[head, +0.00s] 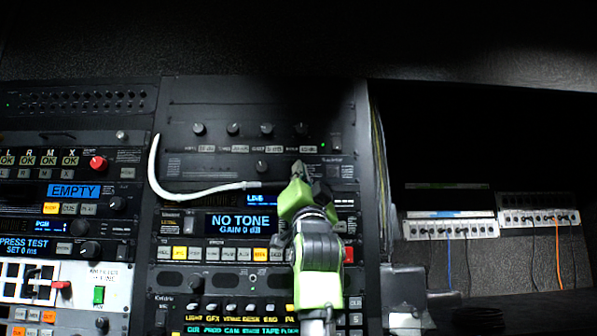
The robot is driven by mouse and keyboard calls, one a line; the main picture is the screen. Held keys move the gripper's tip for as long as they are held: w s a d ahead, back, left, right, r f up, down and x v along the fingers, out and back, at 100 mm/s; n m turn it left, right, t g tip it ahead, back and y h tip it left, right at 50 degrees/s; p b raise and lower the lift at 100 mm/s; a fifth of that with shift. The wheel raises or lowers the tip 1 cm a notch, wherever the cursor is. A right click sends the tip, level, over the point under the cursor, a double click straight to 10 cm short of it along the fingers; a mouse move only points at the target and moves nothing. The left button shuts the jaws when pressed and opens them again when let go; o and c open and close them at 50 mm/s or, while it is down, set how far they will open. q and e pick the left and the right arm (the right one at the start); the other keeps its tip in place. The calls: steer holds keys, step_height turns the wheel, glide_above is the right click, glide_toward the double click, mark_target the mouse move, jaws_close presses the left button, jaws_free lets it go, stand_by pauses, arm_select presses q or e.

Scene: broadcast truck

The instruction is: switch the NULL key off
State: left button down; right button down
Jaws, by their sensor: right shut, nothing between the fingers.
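My right gripper (299,172) is shut and empty, its tip pointing up in front of the lower part of a dark panel with knobs. It hides part of the rack behind it. Below and left of it, a unit has a display reading NO TONE, GAIN 0 dB (240,223). Under that runs a row of small keys, with a lit yellow key (180,253) and a lit orange key (261,254). No label reading NULL can be made out at this size, so I cannot tell which key is the NULL key. My left gripper is not in view.
A white cable (158,185) loops across the rack left of my gripper. A red knob (98,163) and a blue EMPTY display (74,191) are on the left rack. White patch strips (449,226) with cables are at the right, beyond a dark open space.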

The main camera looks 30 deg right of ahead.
steer(key=shift+w, duration=0.1)
stand_by(0.5)
steer(key=shift+s+a+b, duration=0.35)
steer(key=shift+s+b, duration=0.05)
steer(key=shift+s, duration=0.2)
steer(key=s+a+b, duration=0.1)
steer(key=s, duration=0.2)
steer(key=s+a+b, duration=0.1)
steer(key=shift+s+a+b, duration=0.15)
steer(key=shift+a+b, duration=0.15)
steer(key=shift+b, duration=0.05)
